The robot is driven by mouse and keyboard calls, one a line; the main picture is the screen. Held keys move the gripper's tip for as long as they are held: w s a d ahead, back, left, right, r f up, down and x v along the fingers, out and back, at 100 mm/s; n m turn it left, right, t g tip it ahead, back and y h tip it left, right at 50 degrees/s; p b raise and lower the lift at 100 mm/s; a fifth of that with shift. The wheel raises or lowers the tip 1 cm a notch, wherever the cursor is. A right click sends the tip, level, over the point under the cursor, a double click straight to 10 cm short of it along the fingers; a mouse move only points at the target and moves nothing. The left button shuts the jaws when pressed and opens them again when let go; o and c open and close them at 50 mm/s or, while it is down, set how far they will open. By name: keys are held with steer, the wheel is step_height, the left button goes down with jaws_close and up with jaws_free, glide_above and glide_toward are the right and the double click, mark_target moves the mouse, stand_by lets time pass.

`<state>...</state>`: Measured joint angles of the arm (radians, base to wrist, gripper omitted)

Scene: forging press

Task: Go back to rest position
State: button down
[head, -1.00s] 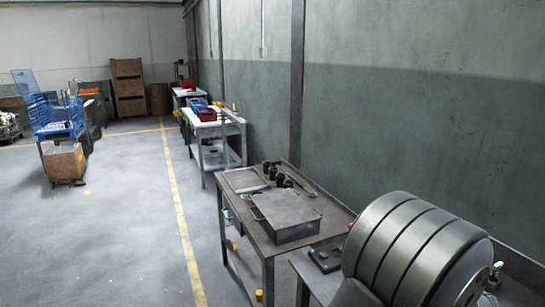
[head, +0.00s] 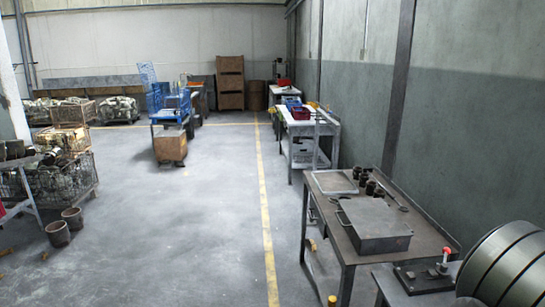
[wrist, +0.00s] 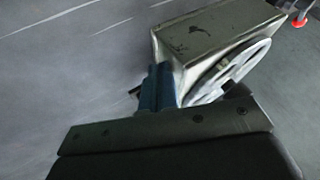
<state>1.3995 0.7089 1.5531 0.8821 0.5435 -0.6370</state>
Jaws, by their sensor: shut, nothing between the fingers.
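My gripper (wrist: 157,88) shows in the wrist view, with its dark body across the bottom and its narrow bluish fingers together in the middle. The fingers are shut with nothing between them. Just behind them is a worn grey metal box (wrist: 215,30) with a pale spoked wheel (wrist: 228,72) on its side. I cannot tell whether the fingers touch the box. The head view does not show my arm or gripper.
A workbench (head: 425,235) with a flat metal case (head: 372,228) stands at the right. Beside it is a ribbed dark drum (head: 510,265) and a red-knobbed control (head: 447,252). Wire crates (head: 60,185) and buckets (head: 57,234) stand at the left. The middle floor (head: 190,240) is clear.

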steer(key=s, duration=0.4)
steer(key=shift+r, duration=0.2)
steer(key=v, duration=0.9)
steer(key=x, duration=0.9)
steer(key=shift+w+f, duration=0.1)
steer(key=shift+f, duration=0.1)
steer(key=w, duration=0.3)
steer(key=shift+w, duration=0.35)
steer(key=s, duration=0.5)
steer(key=shift+s, duration=0.3)
steer(key=v, duration=1.1)
steer(key=x, duration=0.9)
steer(key=shift+s+f, duration=0.15)
steer(key=shift+f, duration=0.35)
steer(key=shift+w+d+f, duration=0.1)
steer(key=shift+w+f, duration=0.1)
steer(key=shift+w, duration=0.2)
